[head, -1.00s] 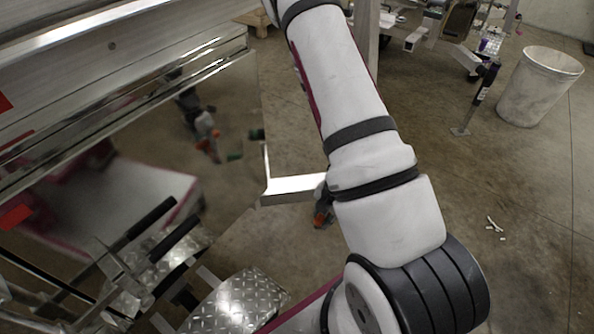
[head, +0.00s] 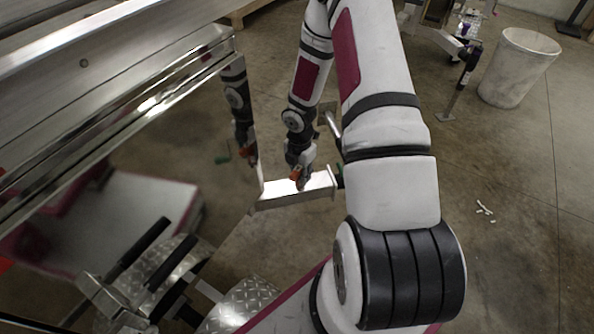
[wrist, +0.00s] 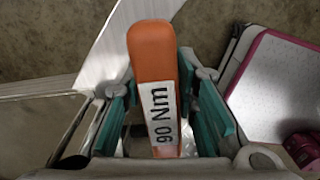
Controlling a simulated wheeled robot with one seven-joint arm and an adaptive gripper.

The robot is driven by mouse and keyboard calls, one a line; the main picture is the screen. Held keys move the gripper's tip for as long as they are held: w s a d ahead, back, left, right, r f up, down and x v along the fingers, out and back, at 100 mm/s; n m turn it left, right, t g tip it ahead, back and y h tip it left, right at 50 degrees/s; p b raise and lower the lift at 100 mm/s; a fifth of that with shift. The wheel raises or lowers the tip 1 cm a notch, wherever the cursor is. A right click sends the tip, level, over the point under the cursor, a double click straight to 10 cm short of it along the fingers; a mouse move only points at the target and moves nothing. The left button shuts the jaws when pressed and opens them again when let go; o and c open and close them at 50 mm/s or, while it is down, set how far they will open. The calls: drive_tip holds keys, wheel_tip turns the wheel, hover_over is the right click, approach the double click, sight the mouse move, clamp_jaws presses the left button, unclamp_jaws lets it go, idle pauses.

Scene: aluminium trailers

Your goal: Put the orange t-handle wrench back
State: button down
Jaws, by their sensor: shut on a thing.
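The orange t-handle wrench (wrist: 152,60) is between the fingers of my gripper (wrist: 165,105) in the wrist view. It has an orange handle with a white label reading "90 Nm". My gripper is shut on it, with teal finger pads on both sides. In the head view my gripper (head: 298,182) is in front of the trailer's corner, over or beside a bright metal bracket (head: 318,187). A bit of orange on the wrench (head: 296,173) shows there. The wrench's lower part is hidden, and I cannot tell whether it touches the bracket.
The shiny trailer side (head: 100,125) fills the left and mirrors my arm. A diamond-plate step (head: 250,303) is at the bottom. A white bin (head: 519,68) stands at the upper right. White scraps (head: 484,208) lie on the open concrete floor.

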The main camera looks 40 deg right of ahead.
drive_tip(key=shift+w+d+f+b, duration=0.15)
drive_tip(key=shift+w+d+f, duration=0.2)
drive_tip(key=shift+w+f, duration=0.3)
drive_tip(key=shift+w+d+f+b, duration=0.2)
drive_tip(key=shift+w+d+f, duration=0.2)
drive_tip(key=shift+w+f, duration=0.3)
drive_tip(key=shift+w+d+f+b, duration=0.15)
drive_tip(key=shift+w+d+f, duration=0.2)
drive_tip(key=shift+w+f, duration=0.3)
drive_tip(key=shift+f, duration=0.1)
drive_tip(key=c, duration=1.3)
unclamp_jaws()
